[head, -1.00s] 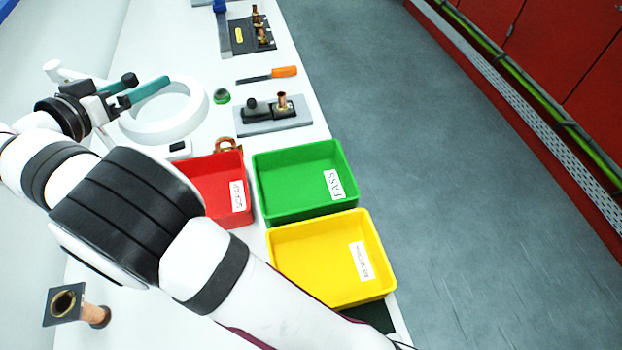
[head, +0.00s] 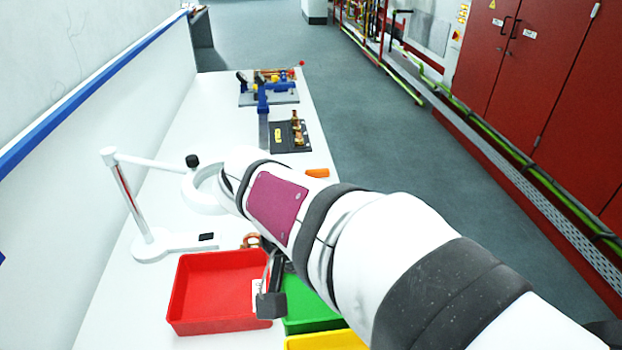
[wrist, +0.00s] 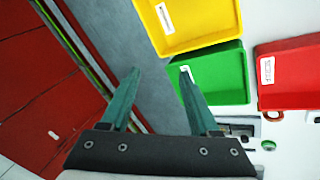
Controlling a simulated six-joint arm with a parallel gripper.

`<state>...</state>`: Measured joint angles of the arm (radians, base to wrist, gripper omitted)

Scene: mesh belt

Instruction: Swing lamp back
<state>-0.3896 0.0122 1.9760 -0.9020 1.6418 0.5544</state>
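The white lamp stands on the bench at the left in the head view, with an upright post (head: 130,200), a flat base (head: 165,246), a horizontal arm (head: 152,164) and a ring head (head: 203,192). A black knob (head: 192,160) sits near the ring. My arm hides the ring's right side. In the wrist view my gripper (wrist: 159,72) is open, with nothing between its two green fingers. It points down near the green and yellow trays, apart from the lamp. In the head view my arm largely hides the gripper.
A red tray (head: 176,300), green tray (head: 305,325) and yellow tray (head: 330,341) line the bench's near part. An orange handle (head: 317,173), a black plate with brass parts (head: 283,140) and a blue clamp (head: 263,98) lie beyond. Grey floor is clear at right.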

